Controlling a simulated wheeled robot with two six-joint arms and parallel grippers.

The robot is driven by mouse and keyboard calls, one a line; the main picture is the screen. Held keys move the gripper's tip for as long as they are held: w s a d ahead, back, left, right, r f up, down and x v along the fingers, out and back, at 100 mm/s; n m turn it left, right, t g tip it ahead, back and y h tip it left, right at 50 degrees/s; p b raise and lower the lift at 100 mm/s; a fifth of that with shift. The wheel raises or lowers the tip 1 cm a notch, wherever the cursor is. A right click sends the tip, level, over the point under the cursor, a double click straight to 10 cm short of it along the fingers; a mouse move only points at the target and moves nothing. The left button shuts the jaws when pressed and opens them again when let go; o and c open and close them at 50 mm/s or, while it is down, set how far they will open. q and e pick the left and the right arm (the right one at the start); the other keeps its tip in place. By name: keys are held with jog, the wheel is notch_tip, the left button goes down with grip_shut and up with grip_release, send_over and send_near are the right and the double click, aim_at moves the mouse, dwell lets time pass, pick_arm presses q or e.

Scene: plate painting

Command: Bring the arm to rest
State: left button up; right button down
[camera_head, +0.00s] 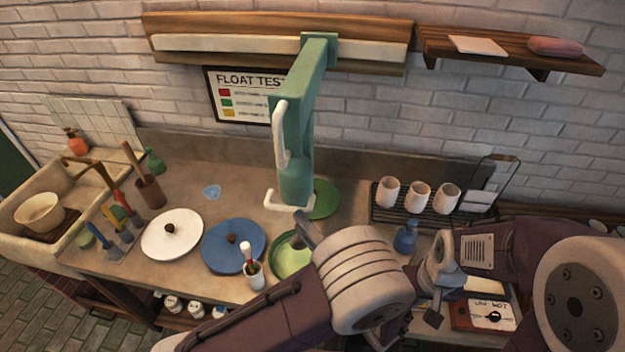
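My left arm comes in from the bottom left, and its thick ringed joint fills the lower middle. A small dark tip, apparently of my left gripper (304,229), shows above this joint, over the edge of a green plate (292,255). The rest of that gripper is hidden. My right arm comes in from the right. Its gripper (436,290) hangs at the lower right, above the worktop near a blue bottle (405,239). Its fingers are small and partly turned away. I see nothing held in either gripper, and finger opening cannot be made out.
A green post with white handles (297,130) hangs from a wall rail over the table. White (172,235) and blue (233,247) plates, a brush cup (256,278) and a cup rack (430,215) stand on the worktop. A sink (62,190) is left.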

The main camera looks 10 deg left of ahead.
pick_arm(q)
jog(key=s+a+f+n+g+b, duration=0.1)
jog(key=s+a+f+n+g, duration=0.3)
jog(key=a+n+g, duration=0.35)
jog(key=s+a+f+n+g, duration=0.4)
jog(key=a+n+g, duration=0.2)
jog(key=n, duration=0.2)
jog(key=s+f+n+g+h+b, duration=0.1)
jog(key=s+f+n+g+h, duration=0.4)
jog(key=n, duration=0.5)
jog(key=w+d+n+t+h, duration=0.1)
jog(key=n+h, duration=0.2)
jog(key=n, duration=0.3)
jog(key=w+d+n+t+h, duration=0.1)
jog(key=w+n+t+h, duration=0.1)
jog(key=n, duration=0.4)
jog(key=w+d+f+n+t+h, duration=0.1)
jog(key=n+t+h, duration=0.1)
jog(key=n, duration=0.4)
jog(key=shift+w+d+n+h+b, duration=0.15)
jog(key=shift+w+n+h+b, duration=0.25)
jog(key=shift+h, duration=0.4)
